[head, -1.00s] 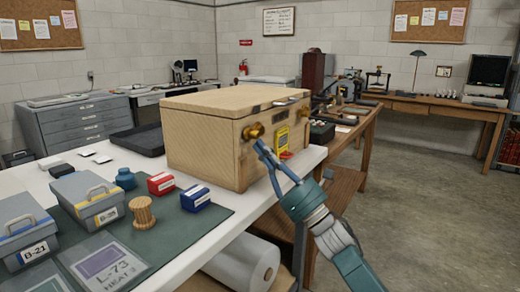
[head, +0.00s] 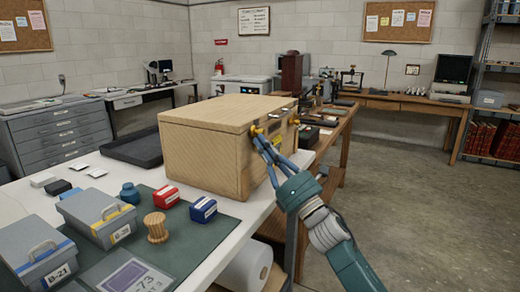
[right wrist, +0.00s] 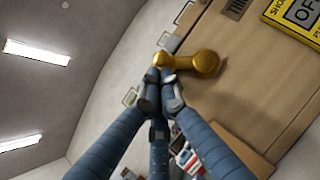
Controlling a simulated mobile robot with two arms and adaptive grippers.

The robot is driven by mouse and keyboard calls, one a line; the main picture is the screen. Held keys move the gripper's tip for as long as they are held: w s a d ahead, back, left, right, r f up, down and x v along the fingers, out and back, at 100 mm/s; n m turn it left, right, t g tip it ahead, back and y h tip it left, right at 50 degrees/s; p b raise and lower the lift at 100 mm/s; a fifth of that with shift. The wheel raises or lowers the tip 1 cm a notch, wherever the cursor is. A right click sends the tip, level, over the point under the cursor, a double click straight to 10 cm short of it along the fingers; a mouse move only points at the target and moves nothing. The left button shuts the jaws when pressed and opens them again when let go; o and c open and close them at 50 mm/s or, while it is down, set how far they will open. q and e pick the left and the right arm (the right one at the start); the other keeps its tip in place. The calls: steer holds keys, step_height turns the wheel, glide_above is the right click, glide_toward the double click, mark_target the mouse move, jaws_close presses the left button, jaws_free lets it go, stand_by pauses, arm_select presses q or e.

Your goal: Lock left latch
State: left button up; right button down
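A wooden crate (head: 205,150) with a closed lid stands on the white table. Its right-hand face carries brass latches: a nearer one (head: 257,130) by the near corner and a farther one (head: 295,121). My right gripper (head: 262,142) reaches up to the nearer latch. In the right wrist view, the brass latch handle (right wrist: 198,62) lies roughly crosswise on the crate face. The right gripper's fingertips (right wrist: 160,88) are drawn together just below the handle's left end, touching or very close to it. I cannot see the handle between the fingers. My left gripper is out of view.
A yellow label (right wrist: 297,18) is on the crate face beside the latch. A green mat (head: 185,245) holds grey boxes (head: 98,215), a wooden spool (head: 156,228), and red and blue boxes. A black tray (head: 135,148) lies behind. Open floor (head: 400,220) is at right.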

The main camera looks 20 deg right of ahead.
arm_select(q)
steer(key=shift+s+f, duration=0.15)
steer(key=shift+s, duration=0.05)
arm_select(e)
steer(key=shift+w+d+r, duration=0.15)
steer(key=shift+r, duration=0.25)
steer(key=shift+w+d+r, duration=0.1)
steer(key=shift+d+r, duration=0.05)
steer(key=shift+r, duration=0.2)
steer(key=shift+w+d+r, duration=0.25)
steer(key=shift+d+r, duration=0.05)
steer(key=shift+r, duration=0.2)
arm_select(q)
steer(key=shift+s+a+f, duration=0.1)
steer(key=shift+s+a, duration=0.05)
arm_select(e)
steer(key=shift+f, duration=0.15)
